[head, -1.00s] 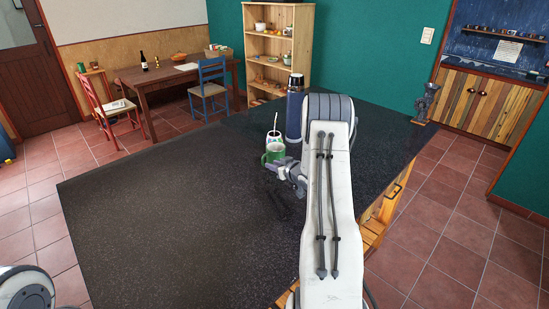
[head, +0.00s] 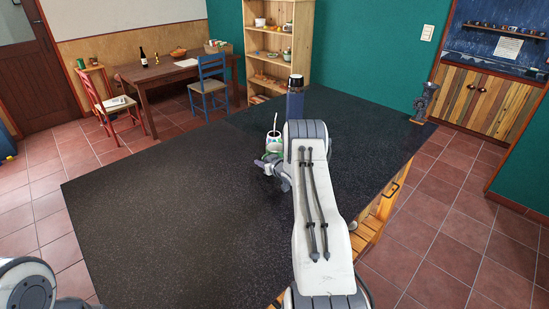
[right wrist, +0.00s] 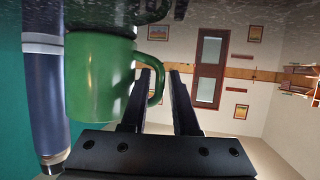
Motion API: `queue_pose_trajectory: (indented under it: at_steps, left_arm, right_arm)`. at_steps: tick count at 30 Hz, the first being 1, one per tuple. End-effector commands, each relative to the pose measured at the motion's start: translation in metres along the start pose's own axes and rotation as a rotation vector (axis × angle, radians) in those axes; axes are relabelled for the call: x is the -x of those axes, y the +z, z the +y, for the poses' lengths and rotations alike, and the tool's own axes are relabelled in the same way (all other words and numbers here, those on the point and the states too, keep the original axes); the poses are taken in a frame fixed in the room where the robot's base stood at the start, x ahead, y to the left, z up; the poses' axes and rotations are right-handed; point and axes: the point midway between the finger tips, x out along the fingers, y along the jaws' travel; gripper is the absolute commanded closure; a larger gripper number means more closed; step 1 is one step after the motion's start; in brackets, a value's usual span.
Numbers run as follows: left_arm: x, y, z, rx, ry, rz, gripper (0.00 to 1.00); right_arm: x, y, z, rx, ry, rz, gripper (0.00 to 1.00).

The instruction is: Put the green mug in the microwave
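The green mug (right wrist: 98,78) fills the left of the right wrist view, which looks upside down. Its handle points right, toward my right gripper's fingers (right wrist: 160,95). The fingers are apart, with the handle at or between their tips; I cannot tell whether they touch it. In the head view my right gripper (head: 268,163) is low over the dark counter, and my arm hides most or all of the mug. My left arm shows at the lower left, its gripper out of view. No microwave is seen.
A blue bottle (head: 295,100) stands close to the mug; it also shows in the wrist view (right wrist: 45,100). A dark grinder-like object (head: 424,102) is at the counter's far right. The counter's left part (head: 160,190) is clear.

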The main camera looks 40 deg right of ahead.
Motion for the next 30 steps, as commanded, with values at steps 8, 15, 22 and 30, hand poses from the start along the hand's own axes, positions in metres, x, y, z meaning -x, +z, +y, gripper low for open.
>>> queue_pose_trajectory:
  at_steps: [8, 15, 22, 30]
  left_arm:
    - [-0.0002, 0.0, 0.0, 0.0, 0.0, 0.0, 0.5]
    - [-0.0001, 0.0, 0.0, 0.0, 0.0, 0.0, 0.5]
    - [-0.0001, 0.0, 0.0, 0.0, 0.0, 0.0, 0.5]
    - [-0.0001, 0.0, 0.0, 0.0, 0.0, 0.0, 0.5]
  right_arm:
    - [0.0003, 0.0, 0.0003, 0.0, 0.0, 0.0, 1.0]
    - [0.0005, -0.0002, 0.0005, 0.0, 0.001, 0.0, 1.0]
    - [0.0006, -0.0003, 0.0006, 0.0, 0.001, 0.0, 1.0]
    - [0.0006, -0.0005, 0.0007, 0.0, 0.001, 0.001, 1.0]
